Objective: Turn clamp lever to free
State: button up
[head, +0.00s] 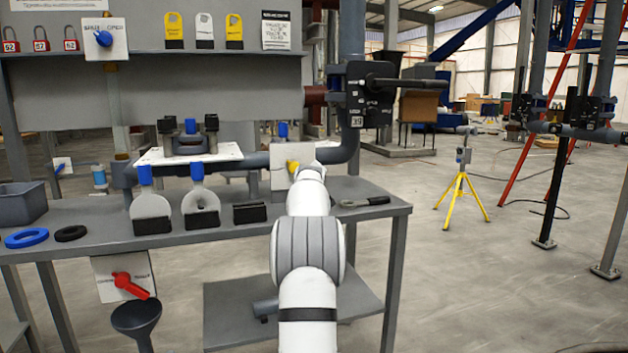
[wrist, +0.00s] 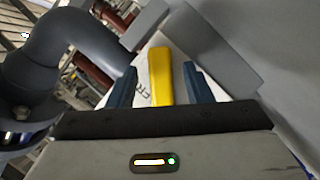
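A yellow lever (wrist: 161,78), which I take as the clamp lever, stands out from a pale plate (wrist: 190,42) with partly hidden lettering. My gripper (wrist: 158,88) is open, with one blue finger on each side of the lever. A gap shows between the lever and each finger, so neither visibly touches it. In the head view the lever (head: 292,165) and its plate (head: 283,152) show just above the workbench, behind the pipe end of my arm. My gripper is hidden there by my white arm.
A grey pipe (wrist: 65,50) curves close by on the left in the wrist view. The workbench (head: 100,225) holds blue-handled paddles (head: 201,208), a black block (head: 250,212) and a wrench-like tool (head: 365,201). A red lever (head: 130,286) is below.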

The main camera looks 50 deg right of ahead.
jog(key=shift+s+r, duration=0.1)
jog(key=v, duration=0.7)
jog(key=shift+s+a+b, duration=0.2)
jog(key=shift+a+b, duration=0.1)
jog(key=shift+b, duration=0.1)
